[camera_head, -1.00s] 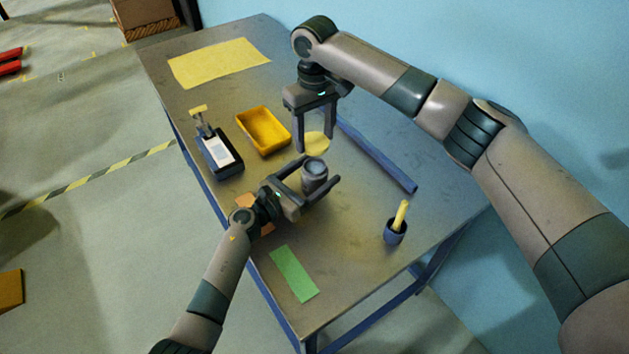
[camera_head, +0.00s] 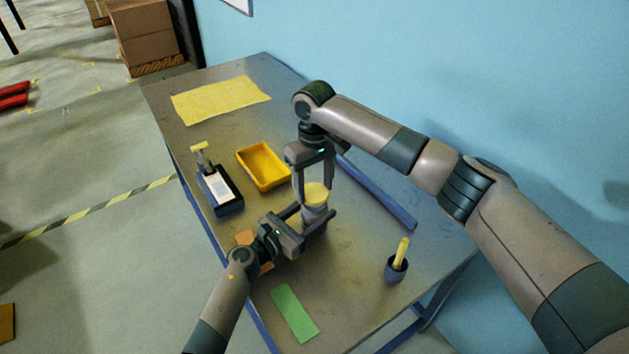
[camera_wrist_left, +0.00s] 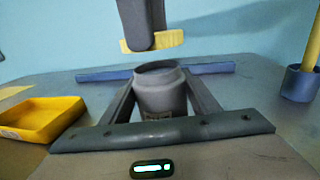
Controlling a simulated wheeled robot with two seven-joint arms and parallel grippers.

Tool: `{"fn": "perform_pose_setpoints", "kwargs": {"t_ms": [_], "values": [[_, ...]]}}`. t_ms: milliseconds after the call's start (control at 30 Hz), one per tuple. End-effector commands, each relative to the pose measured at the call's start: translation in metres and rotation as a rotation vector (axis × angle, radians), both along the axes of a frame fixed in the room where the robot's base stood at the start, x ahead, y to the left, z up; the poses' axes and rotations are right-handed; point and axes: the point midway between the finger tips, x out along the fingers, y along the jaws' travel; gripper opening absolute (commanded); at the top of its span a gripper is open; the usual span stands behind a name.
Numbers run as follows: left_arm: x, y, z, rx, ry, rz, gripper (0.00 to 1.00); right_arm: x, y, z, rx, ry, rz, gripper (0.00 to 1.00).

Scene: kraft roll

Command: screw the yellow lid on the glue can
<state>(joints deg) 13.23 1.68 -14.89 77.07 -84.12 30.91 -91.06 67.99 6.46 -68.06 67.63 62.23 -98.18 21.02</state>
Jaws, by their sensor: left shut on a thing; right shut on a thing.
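The glue can (camera_head: 313,221) is a grey jar standing upright on the table. In the left wrist view the can (camera_wrist_left: 161,92) shows its open top and neck. My left gripper (camera_head: 316,213) is shut on the can's body, one finger on each side. The yellow lid (camera_head: 316,194) is held level by my right gripper (camera_head: 313,189), which is shut on it from above. In the left wrist view the lid (camera_wrist_left: 168,40) hangs above the can with a clear gap, partly hidden behind a finger of my right gripper.
A yellow tray (camera_head: 281,181) and a dark box with a pump-like top (camera_head: 232,205) stand left of the can. A blue bar (camera_head: 378,193) lies behind it. A blue cup with a yellow stick (camera_head: 395,271) is at right. A green sheet (camera_head: 294,313) lies in front.

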Motion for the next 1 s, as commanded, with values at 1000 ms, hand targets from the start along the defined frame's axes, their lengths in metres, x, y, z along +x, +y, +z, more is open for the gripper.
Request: {"fn": "perform_pose_setpoints", "kwargs": {"t_ms": [1000], "values": [[0.000, 0.000, -0.001, 0.001, 0.001, 0.001, 0.15, 0.000, 0.000, -0.016, -0.001, 0.000, -0.002, 0.34]]}}
